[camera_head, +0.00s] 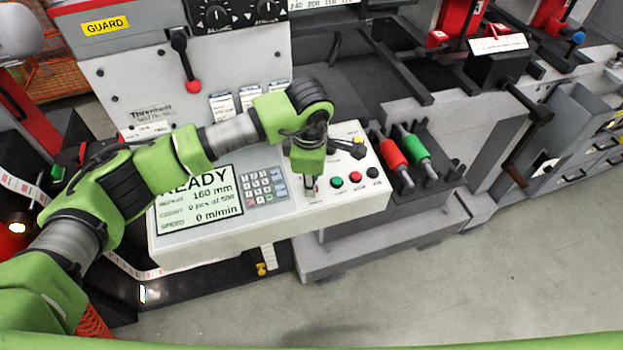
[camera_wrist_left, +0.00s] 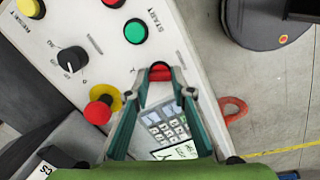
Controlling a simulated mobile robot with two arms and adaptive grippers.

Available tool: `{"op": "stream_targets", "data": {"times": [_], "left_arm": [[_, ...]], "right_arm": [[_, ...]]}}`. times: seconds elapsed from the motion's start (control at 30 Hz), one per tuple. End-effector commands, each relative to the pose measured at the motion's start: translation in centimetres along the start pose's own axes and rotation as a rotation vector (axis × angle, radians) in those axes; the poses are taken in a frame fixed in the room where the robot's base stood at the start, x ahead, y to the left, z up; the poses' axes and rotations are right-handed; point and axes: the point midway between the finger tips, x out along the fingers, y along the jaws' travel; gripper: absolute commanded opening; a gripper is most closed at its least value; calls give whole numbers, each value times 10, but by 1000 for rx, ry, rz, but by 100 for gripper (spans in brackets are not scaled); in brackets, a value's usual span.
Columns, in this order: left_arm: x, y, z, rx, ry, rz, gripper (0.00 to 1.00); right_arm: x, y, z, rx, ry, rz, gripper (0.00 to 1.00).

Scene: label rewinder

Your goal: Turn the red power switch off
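The red power switch (camera_wrist_left: 160,74) shows in the left wrist view on the white control panel (camera_wrist_left: 92,22), between the keypad and the green START button (camera_wrist_left: 136,31). My left gripper (camera_wrist_left: 161,70) points down at the panel, its two fingertips apart with the switch between them. I cannot tell whether they touch it. In the head view my left gripper (camera_head: 310,187) stands over the panel, between the keypad (camera_head: 263,187) and the green button (camera_head: 337,182), and hides the switch. The display (camera_head: 198,202) reads READY and 0 m/min. My right gripper is not in view.
A red mushroom button on a yellow collar (camera_wrist_left: 100,107) and a black knob (camera_wrist_left: 72,60) stand near the left gripper. Red (camera_head: 388,150) and green (camera_head: 418,147) handled rollers lie right of the panel. A lever with a red ball (camera_head: 193,86) hangs behind. Floor in front is clear.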

Motion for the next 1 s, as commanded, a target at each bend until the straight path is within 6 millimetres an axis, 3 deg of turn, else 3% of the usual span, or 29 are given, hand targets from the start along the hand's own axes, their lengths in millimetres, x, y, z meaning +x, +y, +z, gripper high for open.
{"op": "stream_targets", "data": {"times": [0.37,1.0], "left_arm": [[2,0,0,-55,0,6,1],[5,-1,0,-566,-2,40,1]], "right_arm": [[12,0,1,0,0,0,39],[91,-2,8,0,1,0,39]]}}
